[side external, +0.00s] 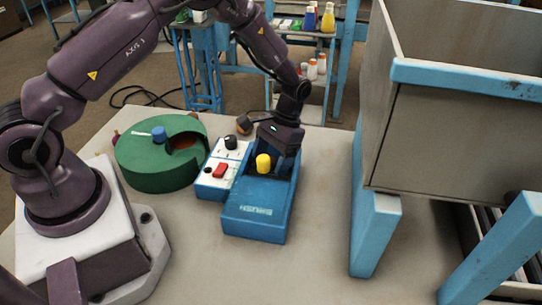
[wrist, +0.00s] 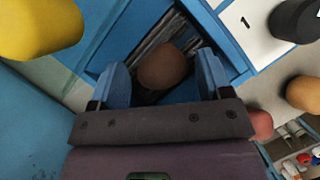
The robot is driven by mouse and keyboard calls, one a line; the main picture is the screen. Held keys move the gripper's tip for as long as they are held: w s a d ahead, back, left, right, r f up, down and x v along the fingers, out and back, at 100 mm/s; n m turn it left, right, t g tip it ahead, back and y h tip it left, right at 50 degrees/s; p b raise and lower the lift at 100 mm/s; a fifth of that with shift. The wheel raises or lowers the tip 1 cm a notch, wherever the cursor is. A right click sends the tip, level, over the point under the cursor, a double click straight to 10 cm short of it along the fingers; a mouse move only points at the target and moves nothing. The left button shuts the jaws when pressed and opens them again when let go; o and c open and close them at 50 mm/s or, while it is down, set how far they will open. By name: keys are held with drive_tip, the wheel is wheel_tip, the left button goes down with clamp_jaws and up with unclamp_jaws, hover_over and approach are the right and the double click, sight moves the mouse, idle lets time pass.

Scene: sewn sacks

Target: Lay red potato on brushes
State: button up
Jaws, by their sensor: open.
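The blue brush unit (side external: 255,215) stands on the table, lettered on its front top, with a yellow knob (side external: 263,163). My gripper (side external: 287,150) points down into its open rear compartment. In the wrist view my gripper (wrist: 163,84) is open, its blue fingers on either side of a reddish-brown potato (wrist: 166,66). That potato lies in the compartment over grey strips, apparently the brushes (wrist: 154,42). A pinkish-red rounded thing (wrist: 261,124) shows partly past the gripper's right side; I cannot tell which one is the red potato. The side view hides the potato in the compartment.
A white panel (side external: 215,184) with a black knob and red switch adjoins the unit. A green drum (side external: 160,165) with a blue knob stands left. A brown-orange potato (side external: 243,125) lies behind the panel. A large grey bin (side external: 450,130) on blue legs stands right.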

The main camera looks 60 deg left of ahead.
drive_tip(key=shift+a, duration=0.2)
wheel_tip(320, 180, up, 21)
drive_tip(key=w+t, duration=0.2)
drive_tip(key=s+d+r+m+t, duration=0.15)
drive_tip(key=s+r+t, duration=0.35)
drive_tip(key=s+r, duration=0.65)
drive_tip(key=s+f+t, duration=0.2)
drive_tip(key=s+t, duration=0.1)
drive_tip(key=s, duration=0.7)
drive_tip(key=shift+d+y, duration=0.3)
